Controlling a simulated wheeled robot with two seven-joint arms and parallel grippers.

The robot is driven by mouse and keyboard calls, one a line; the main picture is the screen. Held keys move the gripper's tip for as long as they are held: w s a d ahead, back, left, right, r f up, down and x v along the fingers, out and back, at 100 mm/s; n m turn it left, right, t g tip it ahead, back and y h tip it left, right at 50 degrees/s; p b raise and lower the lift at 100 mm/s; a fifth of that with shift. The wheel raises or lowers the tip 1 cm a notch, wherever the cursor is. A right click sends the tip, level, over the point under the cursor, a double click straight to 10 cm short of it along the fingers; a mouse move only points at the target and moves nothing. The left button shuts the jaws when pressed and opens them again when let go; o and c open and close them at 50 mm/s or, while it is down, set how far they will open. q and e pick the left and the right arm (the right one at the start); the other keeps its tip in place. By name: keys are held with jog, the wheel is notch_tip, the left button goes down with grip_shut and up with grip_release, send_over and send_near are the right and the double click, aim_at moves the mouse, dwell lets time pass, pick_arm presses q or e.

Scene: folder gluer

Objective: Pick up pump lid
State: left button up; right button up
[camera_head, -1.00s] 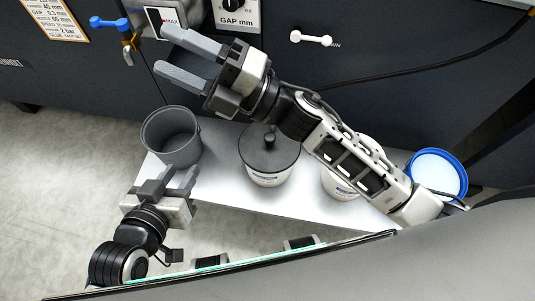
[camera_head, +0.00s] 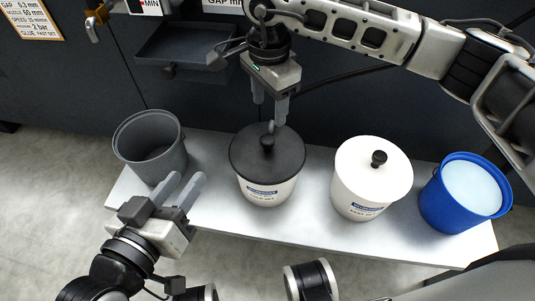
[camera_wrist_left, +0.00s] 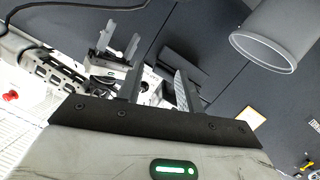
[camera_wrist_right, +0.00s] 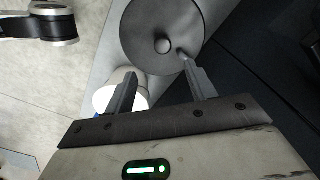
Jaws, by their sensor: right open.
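Two lidded white tubs stand on the low white bench. The middle tub has a dark lid (camera_head: 268,158) with a round black knob; the lid also shows in the right wrist view (camera_wrist_right: 185,28). The other tub, to its right, has a white lid (camera_head: 372,168) with a black knob. I cannot tell which one is called the pump lid. My right gripper (camera_head: 270,108) is open and points down just above and behind the dark lid's knob. In the right wrist view one fingertip is close to that knob. My left gripper (camera_head: 182,188) is open and empty, in front of the grey bucket.
An empty grey bucket (camera_head: 150,145) stands at the bench's left end. A blue bucket with pale liquid (camera_head: 466,192) stands at its right end. A dark machine panel with a tray (camera_head: 182,50) rises behind the white bench (camera_head: 330,232).

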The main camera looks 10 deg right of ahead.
aim_at(268, 138)
notch_tip(268, 138, down, 7)
jog(key=shift+r+b, duration=0.1)
jog(key=shift+b, duration=0.65)
jog(key=shift+a+f+b, duration=0.1)
jog(key=shift+f+b, duration=0.2)
jog(key=shift+f, duration=0.2)
jog(key=f, duration=0.1)
jog(key=b, duration=0.1)
jog(key=f, duration=0.1)
jog(key=shift+w+f, duration=0.25)
jog(key=shift+f, duration=0.1)
jog(key=shift+f+b, duration=0.4)
jog(key=shift+f, duration=0.35)
grip_shut()
pick_arm(q)
jog(key=shift+w+d+r+n+t+h, duration=0.1)
jog(key=shift+d+r+n+t+h, duration=0.4)
jog(key=shift+r+n+t+h, duration=0.15)
pick_arm(e)
jog(key=shift+r, duration=0.1)
